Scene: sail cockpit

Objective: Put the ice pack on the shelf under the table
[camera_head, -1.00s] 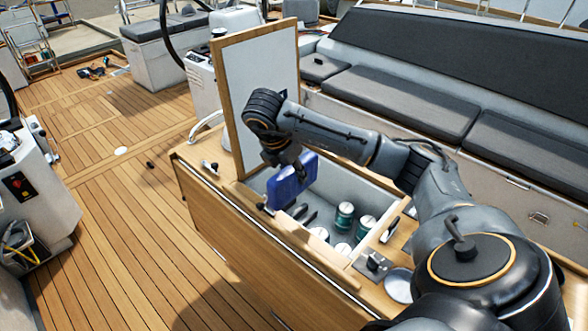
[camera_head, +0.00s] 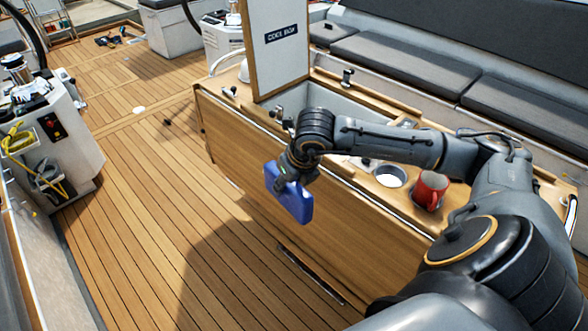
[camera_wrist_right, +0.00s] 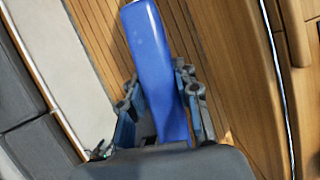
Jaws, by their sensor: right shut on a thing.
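The blue ice pack (camera_head: 296,204) hangs from my right gripper (camera_head: 284,180), which is shut on it. It is in front of the table's wooden side, over the deck, below the tabletop's height. In the right wrist view the ice pack (camera_wrist_right: 156,60) stands between the two fingers (camera_wrist_right: 162,110), with the floor boards behind it. The table (camera_head: 240,150) has a wooden side panel, and its cool box lid (camera_head: 275,60) stands open. The shelf under the table cannot be made out. My left gripper is not in view.
A red mug (camera_head: 430,188) and a round metal holder (camera_head: 390,176) are on the tabletop near my right arm. A dark slot or rail (camera_head: 310,274) runs low along the table's side. The deck (camera_head: 150,240) left of the table is clear.

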